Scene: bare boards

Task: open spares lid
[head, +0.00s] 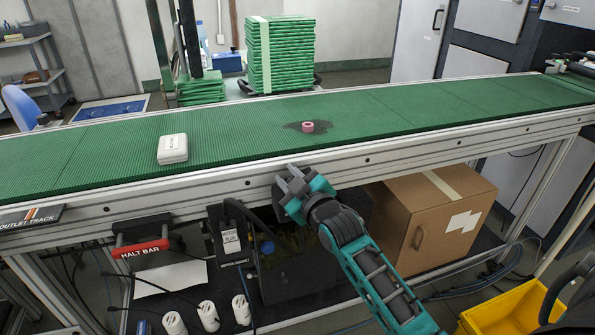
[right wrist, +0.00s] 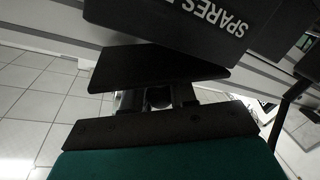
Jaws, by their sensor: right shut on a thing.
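The spares bin (head: 300,280) is a dark box on the lower shelf under the conveyor. Its top looks at least partly open, with a blue round item (head: 267,247) and dim greenish things inside. My right gripper (head: 292,183) is above the bin, close to the conveyor's front rail, and is shut on the spares lid. In the right wrist view a dark panel lettered "SPARES" (right wrist: 190,25) is tilted just beyond my right gripper (right wrist: 160,98). The grip itself is largely hidden in both views. My left gripper is not in view.
The conveyor rail (head: 370,158) runs just above the bin. A white case (head: 172,149) and pink ring (head: 307,127) lie on the belt.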

